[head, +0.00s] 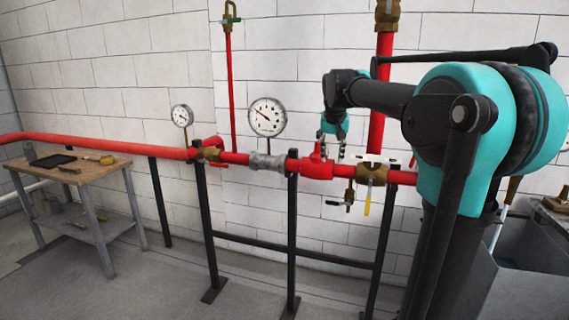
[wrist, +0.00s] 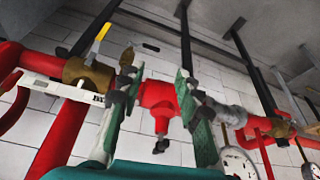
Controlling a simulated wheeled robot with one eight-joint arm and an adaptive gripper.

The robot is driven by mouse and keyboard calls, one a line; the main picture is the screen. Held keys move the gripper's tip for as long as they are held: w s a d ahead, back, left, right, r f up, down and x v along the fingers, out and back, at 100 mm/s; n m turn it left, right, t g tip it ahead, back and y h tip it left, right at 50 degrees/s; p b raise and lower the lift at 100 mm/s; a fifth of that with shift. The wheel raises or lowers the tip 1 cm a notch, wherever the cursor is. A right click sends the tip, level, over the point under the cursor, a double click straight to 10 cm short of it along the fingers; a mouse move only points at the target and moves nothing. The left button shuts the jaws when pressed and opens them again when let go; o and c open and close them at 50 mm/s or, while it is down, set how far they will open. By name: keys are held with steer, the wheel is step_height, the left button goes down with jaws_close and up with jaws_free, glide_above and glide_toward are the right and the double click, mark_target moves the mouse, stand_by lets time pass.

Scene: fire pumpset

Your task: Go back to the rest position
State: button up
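My gripper (head: 331,153) is in front of the red pipe run in the head view, near the red tee fitting (head: 317,168). In the wrist view my gripper (wrist: 156,78) has its two green fingers well apart, with nothing held between them. The red tee (wrist: 158,96) shows in the gap behind the fingers. I cannot tell how far it is from them. My arm reaches in from the right of the head view, bent at a large teal joint.
A brass valve (head: 371,174) with a yellow handle (head: 367,209) sits right of the tee. Gauges (head: 267,117) stand above the pipe. Black posts (head: 292,245) hold it up. A wooden table (head: 90,172) with tools stands left. A grey bin (head: 525,285) is at right. Front floor is clear.

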steer(key=s+d+f+n, duration=0.1)
steer(key=s+d+f, duration=0.2)
steer(key=s+f, duration=2.7)
step_height(320, 180, down, 2)
steer(key=shift+s+f+n+y, duration=0.25)
steer(key=shift+n+y, duration=0.05)
steer(key=shift+n, duration=0.1)
steer(key=shift+d, duration=0.15)
